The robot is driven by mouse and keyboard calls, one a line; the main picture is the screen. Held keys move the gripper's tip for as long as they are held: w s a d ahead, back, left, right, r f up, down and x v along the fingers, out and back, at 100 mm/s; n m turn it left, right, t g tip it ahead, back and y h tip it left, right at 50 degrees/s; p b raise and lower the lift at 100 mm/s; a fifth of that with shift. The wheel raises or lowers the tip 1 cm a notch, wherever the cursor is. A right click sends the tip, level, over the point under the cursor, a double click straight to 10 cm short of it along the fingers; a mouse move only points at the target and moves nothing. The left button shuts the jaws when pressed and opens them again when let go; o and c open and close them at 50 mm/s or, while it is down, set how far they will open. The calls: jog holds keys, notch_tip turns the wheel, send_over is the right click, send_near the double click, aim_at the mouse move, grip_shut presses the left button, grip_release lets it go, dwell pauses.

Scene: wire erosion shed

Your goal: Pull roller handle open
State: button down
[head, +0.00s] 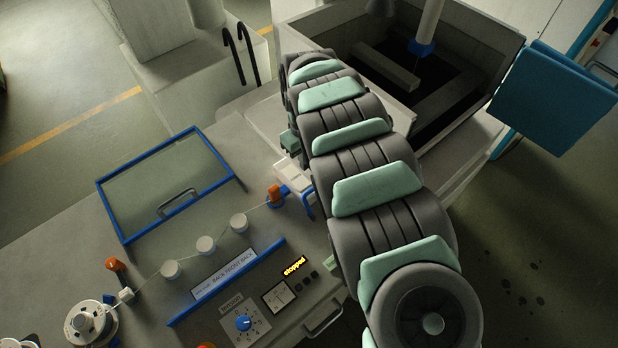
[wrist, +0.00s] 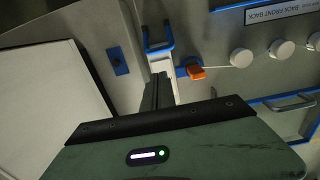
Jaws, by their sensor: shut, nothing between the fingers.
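A blue U-shaped handle (wrist: 158,47) on a pale block (wrist: 162,66) lies just beyond my fingertips in the wrist view. In the head view the blue handle (head: 308,204) stands at the right edge of the panel, beside the arm. An orange knob (wrist: 195,72) on a blue base sits right of the block; it also shows in the head view (head: 274,195). I cannot tell for sure which is the roller handle. My gripper (wrist: 163,80) is shut and empty, its dark fingers pointing at the pale block; contact is unclear. The arm mostly hides it in the head view.
A row of white rollers (head: 205,245) carries a wire left of the knob, toward a spool (head: 90,323). A blue-framed glass cover (head: 170,185) lies behind them. A control panel reads "stopped" (head: 294,267). An open grey tank (head: 450,75) stands behind the arm.

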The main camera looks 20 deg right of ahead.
jog(key=shift+s+d, duration=0.1)
jog(key=shift+s, duration=0.15)
jog(key=shift+s+f+p, duration=0.1)
jog(key=shift+f+p, duration=0.45)
jog(key=shift+f, duration=4.4)
jog(key=shift+r+p, duration=0.15)
jog(key=shift+p, duration=0.15)
